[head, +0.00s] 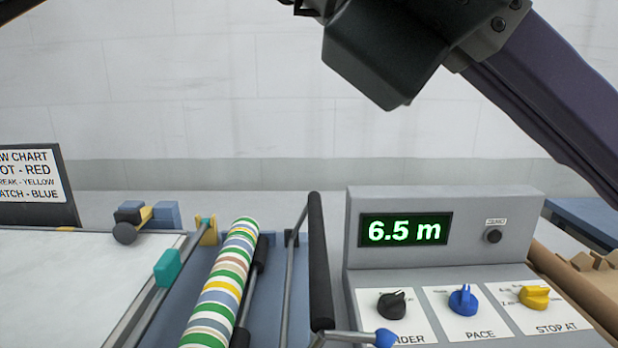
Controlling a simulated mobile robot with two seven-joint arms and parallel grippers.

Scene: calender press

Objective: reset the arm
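My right arm (545,90) comes in from the upper right, raised high above the machine. Its dark wrist part (385,45) is at the top centre, well clear of the control box. The fingers of that arm do not show; they are past the top edge. Only a dark sliver shows in the top left corner, and I cannot tell what it is. My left gripper is not visible. A grey lever with a blue knob (385,338) is at the bottom, in front of the control box (460,262).
The display (404,230) reads 6.5 m. Below it are a black knob (391,305), a blue PACE knob (463,300) and a yellow STOP AT knob (534,297). A striped roll (222,290), a black roller (320,265), a white sheet (70,285) and a chart (32,178) stand left.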

